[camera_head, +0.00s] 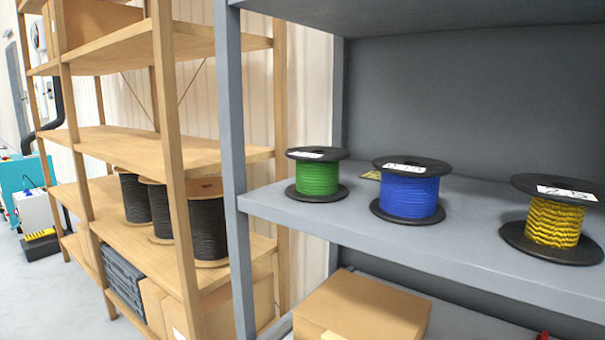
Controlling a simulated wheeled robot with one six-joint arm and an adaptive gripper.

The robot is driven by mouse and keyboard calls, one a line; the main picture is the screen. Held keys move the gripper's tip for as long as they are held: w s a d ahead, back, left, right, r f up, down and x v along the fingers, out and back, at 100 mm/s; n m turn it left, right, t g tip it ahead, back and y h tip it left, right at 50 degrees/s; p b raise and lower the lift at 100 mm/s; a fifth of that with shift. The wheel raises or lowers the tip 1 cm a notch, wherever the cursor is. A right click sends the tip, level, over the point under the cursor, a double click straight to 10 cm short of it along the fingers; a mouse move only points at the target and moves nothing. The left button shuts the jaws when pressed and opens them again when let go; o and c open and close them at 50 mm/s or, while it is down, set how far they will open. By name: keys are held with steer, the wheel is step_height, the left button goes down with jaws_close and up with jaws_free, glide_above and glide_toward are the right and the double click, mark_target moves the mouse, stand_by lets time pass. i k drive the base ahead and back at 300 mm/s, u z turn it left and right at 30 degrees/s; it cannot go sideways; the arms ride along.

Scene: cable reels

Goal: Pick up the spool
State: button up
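Three spools with black flanges stand upright on the grey metal shelf (330,226). The green spool (316,178) is on the left, the blue spool (409,195) is in the middle, and the yellow spool (554,222) is on the right. Each has a white label on its top flange. They stand apart from each other. Several larger dark reels, one of them at the front (208,230), stand on the wooden shelf to the left. My gripper is not in view.
A grey post (231,150) rises at the left end of the metal shelf. Another grey shelf board (440,10) is overhead. A cardboard box (362,306) sits below. The wooden rack (172,150) is at left, with open floor (75,295) beyond it.

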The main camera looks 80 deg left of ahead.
mark_target(316, 168)
steer(key=k, duration=0.5)
steer(key=u, duration=0.7)
